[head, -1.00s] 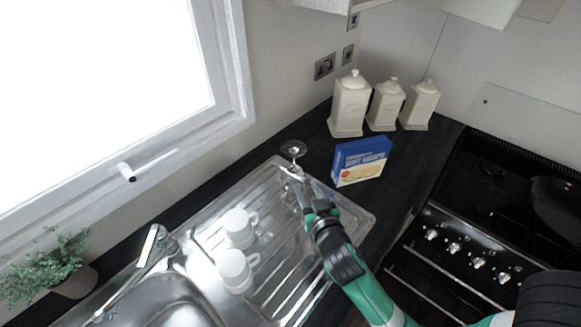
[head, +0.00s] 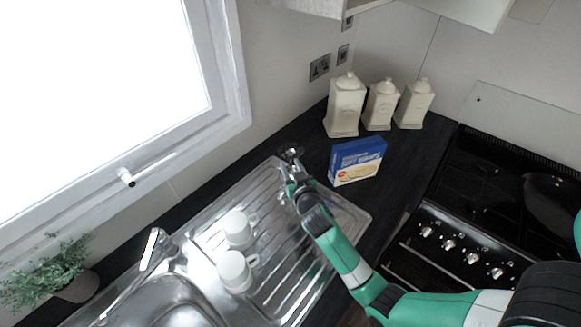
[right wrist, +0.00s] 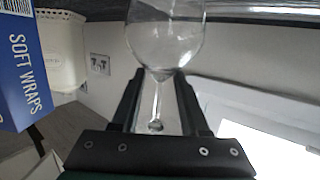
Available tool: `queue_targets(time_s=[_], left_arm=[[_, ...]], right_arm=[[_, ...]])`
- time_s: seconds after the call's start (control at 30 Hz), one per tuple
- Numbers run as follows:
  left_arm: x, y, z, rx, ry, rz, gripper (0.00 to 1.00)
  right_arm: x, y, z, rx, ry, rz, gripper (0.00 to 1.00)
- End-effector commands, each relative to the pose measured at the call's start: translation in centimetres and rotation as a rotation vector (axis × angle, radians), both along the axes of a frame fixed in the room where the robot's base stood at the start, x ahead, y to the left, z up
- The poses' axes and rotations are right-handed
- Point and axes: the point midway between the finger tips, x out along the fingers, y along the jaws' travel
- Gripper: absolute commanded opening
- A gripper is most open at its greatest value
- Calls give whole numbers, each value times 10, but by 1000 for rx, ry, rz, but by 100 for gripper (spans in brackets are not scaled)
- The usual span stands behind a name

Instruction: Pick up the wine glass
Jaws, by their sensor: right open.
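The clear wine glass (right wrist: 163,45) shows large in the right wrist view, its stem between the two fingers of my right gripper (right wrist: 158,100). The fingers are open, one on each side of the stem, and I see no clear contact. In the head view the right gripper (head: 292,165) is at the far corner of the draining board and mostly covers the glass; only part of the glass (head: 291,151) shows there. My left gripper is not in view.
A blue soft wraps box (head: 357,161) stands just right of the gripper. Several cream canisters (head: 345,105) stand behind it. Two white mugs (head: 238,229) are on the metal draining board (head: 285,255). The window wall is on the left, the hob (head: 490,195) on the right.

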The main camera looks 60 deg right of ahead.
Motion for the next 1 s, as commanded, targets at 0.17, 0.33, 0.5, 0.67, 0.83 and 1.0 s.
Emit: queue_targets(time_s=[0.17,0.33,0.5,0.67,0.83,1.0], left_arm=[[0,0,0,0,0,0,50],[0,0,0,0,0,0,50],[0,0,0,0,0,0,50],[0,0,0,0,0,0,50],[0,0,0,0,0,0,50],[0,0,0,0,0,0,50]], right_arm=[[5,-5,-2,1,-1,0,44],[4,-5,-2,1,-1,0,34],[4,-5,-2,1,-1,0,3],[4,-5,-2,1,-1,0,0],[4,-5,-2,1,-1,0,0],[4,-5,-2,1,-1,0,0]])
